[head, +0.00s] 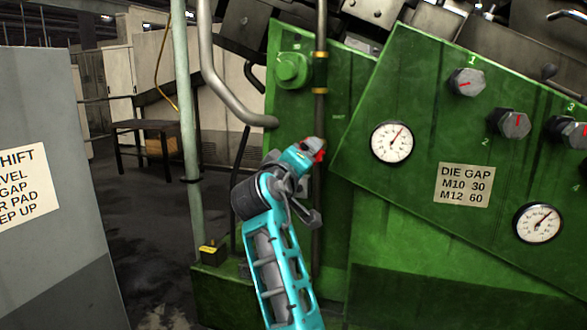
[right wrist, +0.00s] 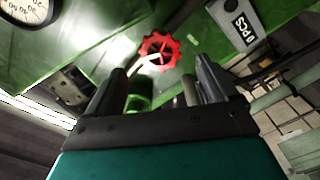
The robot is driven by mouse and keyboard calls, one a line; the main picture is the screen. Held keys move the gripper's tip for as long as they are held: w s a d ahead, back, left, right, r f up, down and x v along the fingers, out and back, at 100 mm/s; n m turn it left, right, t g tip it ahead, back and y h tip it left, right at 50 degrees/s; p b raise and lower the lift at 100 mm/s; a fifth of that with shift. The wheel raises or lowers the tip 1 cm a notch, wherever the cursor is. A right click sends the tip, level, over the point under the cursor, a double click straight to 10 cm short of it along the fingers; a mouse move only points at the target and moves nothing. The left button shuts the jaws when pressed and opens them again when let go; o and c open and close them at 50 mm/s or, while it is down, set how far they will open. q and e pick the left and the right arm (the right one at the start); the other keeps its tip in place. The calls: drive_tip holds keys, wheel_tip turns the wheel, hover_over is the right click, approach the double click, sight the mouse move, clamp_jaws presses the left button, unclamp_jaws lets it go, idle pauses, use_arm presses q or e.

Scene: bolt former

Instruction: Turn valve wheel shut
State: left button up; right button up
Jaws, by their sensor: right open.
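The red valve wheel (right wrist: 166,46) shows in the right wrist view, ahead of my right gripper (right wrist: 162,66), against the green machine. My right gripper is open, its two dark fingers apart with the wheel seen between and beyond their tips. Nothing is held, and I cannot tell how far off the wheel is. In the head view a small red part, likely the wheel (head: 319,156), shows at the end of my teal right arm, which hides most of it. The right fingertips are not clear there. My left gripper is out of view.
The green machine (head: 390,215) fills the right, with dial gauges (head: 391,143), several knobs (head: 467,82) and a "DIE GAP" label (head: 464,185). A vertical pipe (head: 320,90) runs near the wheel. A grey cabinet (head: 40,110) stands left; open floor lies between.

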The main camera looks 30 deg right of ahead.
drive_tip(key=v, duration=0.5)
idle(0.3)
